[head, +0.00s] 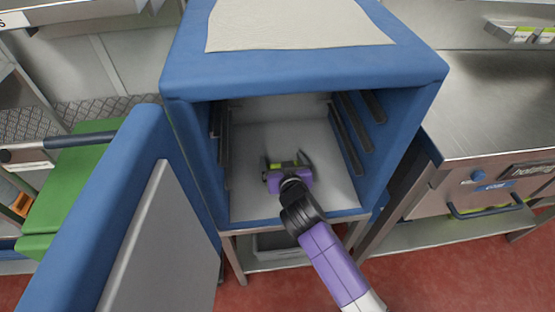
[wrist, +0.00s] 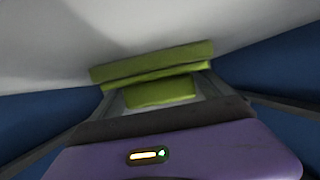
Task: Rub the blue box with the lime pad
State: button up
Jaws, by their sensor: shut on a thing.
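The blue box (head: 300,75) stands open in the head view, with its blue door (head: 105,215) swung out to the left. Its grey inside shows a floor, side walls with dark rails, and a back wall. My gripper (head: 286,162) is inside the box, low and near the middle. It is shut on the lime pad (wrist: 155,65), which lies across the fingertips. In the wrist view the pad is close to a pale grey inner surface (wrist: 250,20); I cannot tell whether they touch. In the head view my gripper hides most of the pad.
A pale sheet (head: 300,25) lies on top of the box. Dark rails (head: 355,135) run along its inner walls near my arm. A steel counter (head: 490,105) stands at the right, and a green surface (head: 75,175) at the left beyond the door.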

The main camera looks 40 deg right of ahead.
jog(key=shift+s+d+f+p, duration=0.1)
jog(key=shift+s+d+p, duration=0.65)
jog(key=shift+d, duration=0.25)
jog(key=shift+s+d+f+p, duration=0.1)
jog(key=shift+s+d+p, duration=0.6)
jog(key=shift+d, duration=0.35)
jog(key=shift+s+d+f+p, duration=0.1)
jog(key=shift+s+d+p, duration=0.65)
jog(key=shift+d, duration=0.25)
jog(key=shift+r, duration=0.15)
jog(key=shift+w+a+r+p, duration=0.1)
jog(key=shift+w+r+p, duration=0.05)
jog(key=shift+r+p, duration=2.7)
jog(key=shift+r+b, duration=0.35)
jog(key=shift+r+p, duration=1.3)
jog(key=shift+r, duration=0.2)
